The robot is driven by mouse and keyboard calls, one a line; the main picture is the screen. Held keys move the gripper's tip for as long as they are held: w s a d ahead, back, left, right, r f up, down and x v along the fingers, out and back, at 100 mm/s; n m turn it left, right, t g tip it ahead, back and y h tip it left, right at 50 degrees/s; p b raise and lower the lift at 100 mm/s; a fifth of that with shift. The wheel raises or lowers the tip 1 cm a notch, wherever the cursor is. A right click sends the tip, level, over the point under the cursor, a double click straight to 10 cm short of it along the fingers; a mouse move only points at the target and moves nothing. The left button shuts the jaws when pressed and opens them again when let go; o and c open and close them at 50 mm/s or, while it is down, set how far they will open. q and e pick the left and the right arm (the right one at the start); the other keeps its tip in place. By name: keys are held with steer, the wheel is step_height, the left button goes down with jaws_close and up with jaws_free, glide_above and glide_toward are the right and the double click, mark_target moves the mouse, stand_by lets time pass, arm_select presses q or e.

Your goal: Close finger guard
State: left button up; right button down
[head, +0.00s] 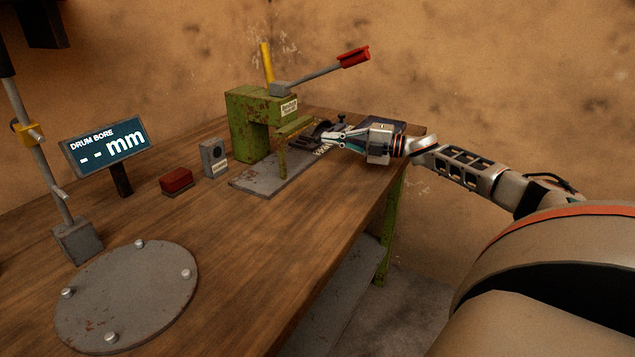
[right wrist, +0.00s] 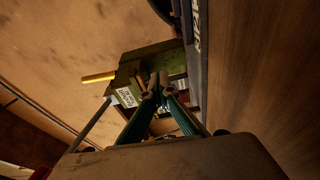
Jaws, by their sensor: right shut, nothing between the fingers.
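The green arbor press (head: 245,115) stands on a grey base plate (head: 255,185) at the back of the bench. An olive-green guard piece (head: 294,127) sticks out from its front, with a thin upright part (head: 282,163) below. I take this to be the finger guard; its exact position is hard to tell. My right gripper (head: 328,138) is shut and empty, just right of the guard. In the right wrist view, the closed fingertips (right wrist: 156,88) point at the green press body (right wrist: 148,65), hiding part of it. I cannot tell whether they touch it. My left gripper is out of view.
The press lever (head: 315,75) with its red handle (head: 353,57) reaches up right. A red block (head: 176,181) and grey box (head: 213,158) stand left of the press. A display (head: 105,146) and round plate (head: 128,300) are further left. The bench's middle is clear.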

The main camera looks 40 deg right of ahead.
steer(key=shift+r, duration=0.2)
steer(key=shift+s+d+f, duration=0.2)
steer(key=shift+s, duration=0.15)
steer(key=shift+v, duration=5.6)
steer(key=shift+f, duration=0.1)
